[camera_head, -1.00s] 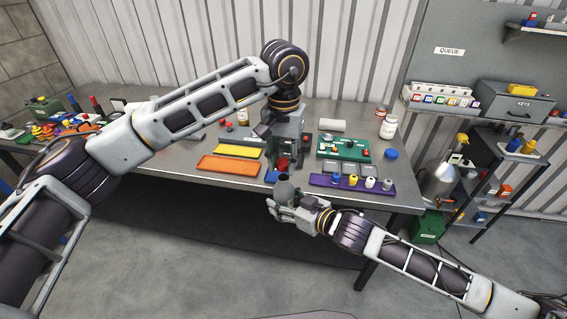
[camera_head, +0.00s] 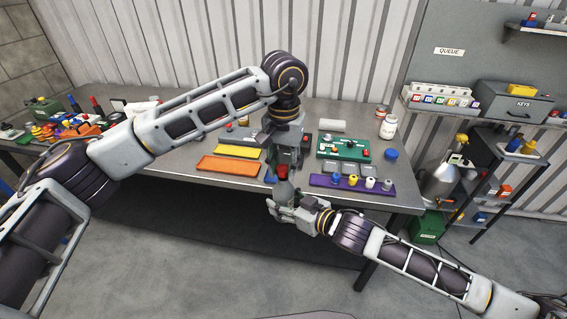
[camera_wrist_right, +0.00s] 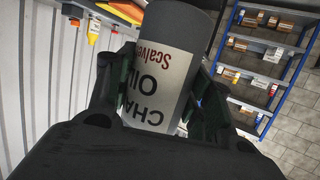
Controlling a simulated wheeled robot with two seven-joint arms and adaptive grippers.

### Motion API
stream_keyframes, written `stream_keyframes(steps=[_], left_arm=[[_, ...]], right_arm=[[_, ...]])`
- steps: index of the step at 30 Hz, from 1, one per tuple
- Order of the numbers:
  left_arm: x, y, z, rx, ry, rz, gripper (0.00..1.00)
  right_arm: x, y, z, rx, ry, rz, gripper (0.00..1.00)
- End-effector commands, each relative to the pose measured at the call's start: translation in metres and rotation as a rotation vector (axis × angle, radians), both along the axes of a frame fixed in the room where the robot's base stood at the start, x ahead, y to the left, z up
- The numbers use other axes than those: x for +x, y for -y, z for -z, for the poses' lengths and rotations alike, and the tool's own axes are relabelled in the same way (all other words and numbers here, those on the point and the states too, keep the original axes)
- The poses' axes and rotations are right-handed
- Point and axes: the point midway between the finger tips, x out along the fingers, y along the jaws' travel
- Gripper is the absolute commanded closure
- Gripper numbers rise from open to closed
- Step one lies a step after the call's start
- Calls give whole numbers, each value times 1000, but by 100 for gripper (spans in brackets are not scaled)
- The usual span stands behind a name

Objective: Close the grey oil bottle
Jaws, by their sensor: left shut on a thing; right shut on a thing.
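The grey oil bottle (camera_head: 285,189) is in my right gripper (camera_head: 283,207), which is shut on its body in front of the table's front edge. In the right wrist view the bottle (camera_wrist_right: 182,30) fills the middle, its printed label upside down between the fingers of that gripper (camera_wrist_right: 160,110). My left gripper (camera_head: 283,167) points down just above the bottle's neck and is shut on a small red cap (camera_head: 282,170). The cap is mostly hidden by the fingers. I cannot tell whether it touches the neck.
The metal table (camera_head: 190,190) holds an orange tray (camera_head: 231,166), a yellow tray (camera_head: 239,152), a green board (camera_head: 343,147) and a purple strip (camera_head: 351,184) close by. A blue cap (camera_head: 391,154) and a white jar (camera_head: 388,127) stand at right.

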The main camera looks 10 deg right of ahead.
Motion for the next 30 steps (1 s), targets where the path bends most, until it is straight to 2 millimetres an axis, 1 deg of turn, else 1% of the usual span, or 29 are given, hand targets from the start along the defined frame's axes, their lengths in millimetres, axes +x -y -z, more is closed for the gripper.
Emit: stream_keyframes(steps=[14,30], left_arm=[[0,0,0,0,0,0,77],[0,0,6,1,0,0,77]], right_arm=[[0,0,-1,1,1,0,91],[0,0,-1,1,1,0,91]])
